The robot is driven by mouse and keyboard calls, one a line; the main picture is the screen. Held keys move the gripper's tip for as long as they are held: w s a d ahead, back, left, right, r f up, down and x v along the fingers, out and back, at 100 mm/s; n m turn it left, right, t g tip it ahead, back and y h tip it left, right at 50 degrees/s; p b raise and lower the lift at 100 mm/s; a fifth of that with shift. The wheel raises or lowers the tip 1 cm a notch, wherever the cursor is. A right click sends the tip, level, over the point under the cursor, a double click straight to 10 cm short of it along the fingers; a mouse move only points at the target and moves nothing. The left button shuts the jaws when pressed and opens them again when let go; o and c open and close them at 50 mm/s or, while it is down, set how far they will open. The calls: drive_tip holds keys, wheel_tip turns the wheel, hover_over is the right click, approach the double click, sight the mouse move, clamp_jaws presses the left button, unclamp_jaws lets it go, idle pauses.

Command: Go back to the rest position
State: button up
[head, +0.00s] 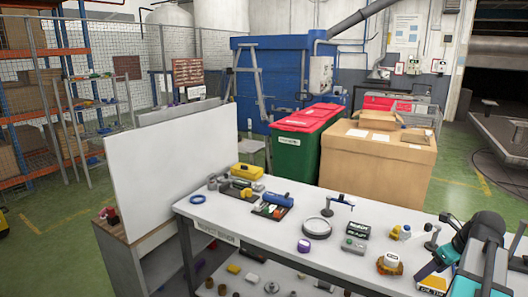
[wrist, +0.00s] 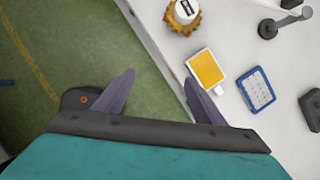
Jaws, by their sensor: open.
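My gripper (wrist: 160,98) is open in the wrist view. Its two dark fingers are spread wide with nothing between them. It is above the front edge of the white table (wrist: 160,40), partly over the green floor. In the head view, my dark and teal arm reaches in at the lower right, over the right end of the table (head: 290,215). The fingertips cannot be made out clearly there.
Near the gripper lie a yellow-topped block (wrist: 206,68), a blue-framed tray (wrist: 256,90) and an orange gear-like part (wrist: 182,16). A dark stand (wrist: 270,27) is beyond. A white panel (head: 175,150) stands left. Green floor (wrist: 50,70) is clear beside the table.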

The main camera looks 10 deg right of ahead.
drive_tip(key=w+a+f+n+g+y+b, duration=0.2)
drive_tip(key=w+a+f, duration=0.1)
drive_tip(key=a+f, duration=0.9)
drive_tip(key=w+a+f+n+g+y+b, duration=0.1)
drive_tip(key=w+a+f+n+g, duration=0.15)
drive_tip(key=a+f, duration=0.95)
drive_tip(key=s+a+f+n+g+b, duration=0.1)
drive_tip(key=s+a+f+n+g, duration=0.2)
drive_tip(key=a+f, duration=0.5)
drive_tip(key=s+a+f+n+b, duration=0.1)
drive_tip(key=s+a+f+n, duration=0.3)
drive_tip(key=a+f, duration=0.45)
drive_tip(key=s+a+f+n+g+h+b, duration=0.1)
drive_tip(key=s+a+f+n+h, duration=0.1)
drive_tip(key=s+f+n, duration=0.5)
drive_tip(key=s+a+f+n+g+h+b, duration=0.1)
drive_tip(key=s+a+f+n, duration=0.2)
drive_tip(key=s+f+n, duration=0.5)
drive_tip(key=shift+s+n+g+h, duration=0.4)
drive_tip(key=shift+s+n, duration=1.65)
drive_tip(key=shift+n, duration=2)
